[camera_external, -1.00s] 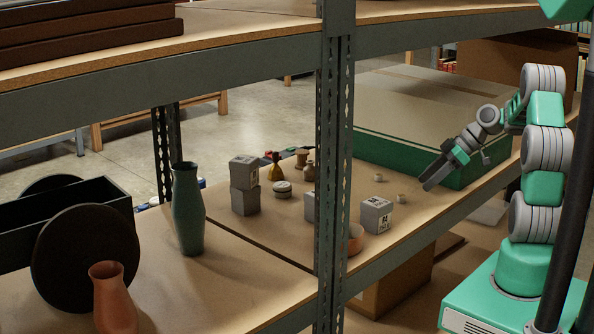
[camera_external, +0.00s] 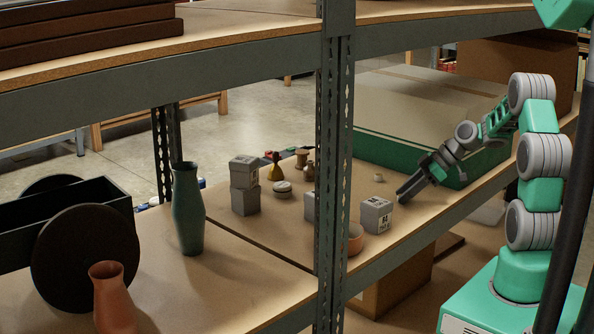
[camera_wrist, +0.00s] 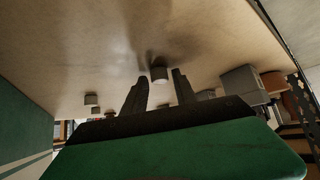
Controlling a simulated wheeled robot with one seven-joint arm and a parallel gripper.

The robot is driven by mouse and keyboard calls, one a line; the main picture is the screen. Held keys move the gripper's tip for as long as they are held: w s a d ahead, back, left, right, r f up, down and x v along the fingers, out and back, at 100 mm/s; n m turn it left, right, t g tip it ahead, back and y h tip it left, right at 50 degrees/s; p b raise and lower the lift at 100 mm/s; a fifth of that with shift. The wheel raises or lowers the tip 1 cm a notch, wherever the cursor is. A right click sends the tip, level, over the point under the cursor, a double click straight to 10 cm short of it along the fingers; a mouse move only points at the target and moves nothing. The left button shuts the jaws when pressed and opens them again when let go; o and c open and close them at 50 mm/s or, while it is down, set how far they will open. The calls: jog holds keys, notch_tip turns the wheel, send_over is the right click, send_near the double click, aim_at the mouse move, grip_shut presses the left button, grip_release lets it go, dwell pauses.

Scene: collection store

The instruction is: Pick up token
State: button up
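Two small pale cylinders stand on the shelf board, and I cannot tell which one is meant by token. In the wrist view one pale cylinder (camera_wrist: 159,73) is framed between the fingertips of my gripper (camera_wrist: 158,80), which is open. I cannot tell whether the fingers touch it. In the external view my gripper (camera_external: 403,195) is low over the board, tilted downward, and hides that cylinder. The other pale cylinder (camera_external: 377,178) stands clear behind it; it also shows in the wrist view (camera_wrist: 91,99), left of the fingers.
A grey cube (camera_external: 376,215) stands close by my gripper, with an orange bowl (camera_external: 355,240) beyond it near the front edge. A large green box (camera_external: 400,160) lies behind. A metal upright (camera_external: 335,170) crosses the view. Several small objects stand farther left.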

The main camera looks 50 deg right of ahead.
grip_shut()
dwell(0.4)
